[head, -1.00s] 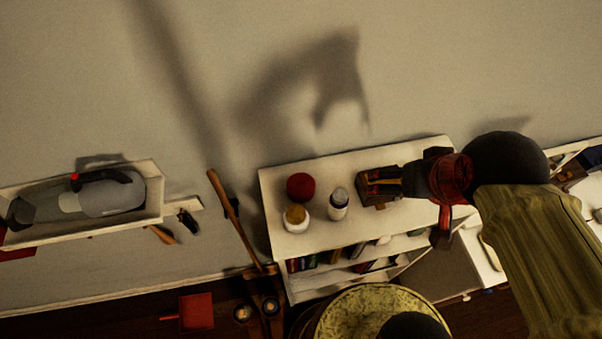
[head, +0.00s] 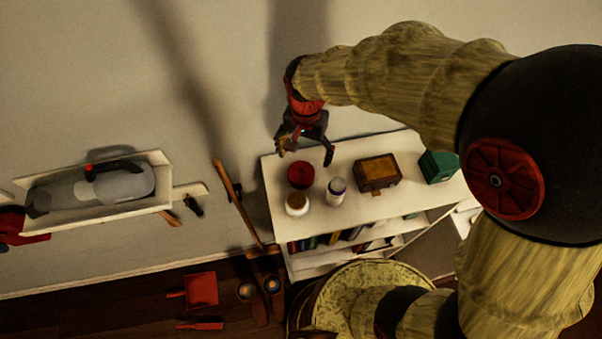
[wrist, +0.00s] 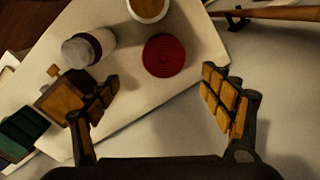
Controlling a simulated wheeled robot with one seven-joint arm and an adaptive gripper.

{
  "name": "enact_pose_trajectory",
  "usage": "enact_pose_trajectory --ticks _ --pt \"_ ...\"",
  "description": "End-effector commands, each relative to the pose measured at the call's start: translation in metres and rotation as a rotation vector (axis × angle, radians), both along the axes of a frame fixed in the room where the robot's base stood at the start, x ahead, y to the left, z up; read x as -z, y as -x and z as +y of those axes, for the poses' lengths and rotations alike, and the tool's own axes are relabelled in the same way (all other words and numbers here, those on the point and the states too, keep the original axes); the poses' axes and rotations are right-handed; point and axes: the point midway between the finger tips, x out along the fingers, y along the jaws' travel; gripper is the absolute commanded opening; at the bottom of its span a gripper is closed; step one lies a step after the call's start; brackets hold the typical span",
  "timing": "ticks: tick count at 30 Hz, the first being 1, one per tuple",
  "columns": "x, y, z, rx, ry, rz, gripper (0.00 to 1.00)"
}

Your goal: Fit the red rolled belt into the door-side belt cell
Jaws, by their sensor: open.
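The red rolled belt (head: 301,174) is a round red coil at the left of the white shelf top (head: 275,205). In the wrist view the belt (wrist: 164,55) lies beyond the fingertips, roughly centred between them. My gripper (head: 307,150) is open and empty, above the shelf's back edge near the belt; it also shows in the wrist view (wrist: 160,82). I cannot make out the door-side belt cell in either view.
A white jar with a tan top (head: 297,204) stands just in front of the belt, and a white bottle (head: 337,190) to its right. A brown box (head: 377,173) and a green box (head: 438,166) stand further right. A wooden handle (head: 228,194) leans left of the shelf.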

Motion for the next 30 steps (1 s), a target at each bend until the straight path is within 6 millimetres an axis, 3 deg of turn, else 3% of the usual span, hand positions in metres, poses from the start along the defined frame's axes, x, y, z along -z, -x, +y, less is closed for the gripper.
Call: enact_pose_trajectory --ticks 21,30 --pt "0.08 0.0 0.009 0.01 0.006 0.013 0.81" --pt "0.086 0.0 0.009 0.01 0.006 0.011 0.81"
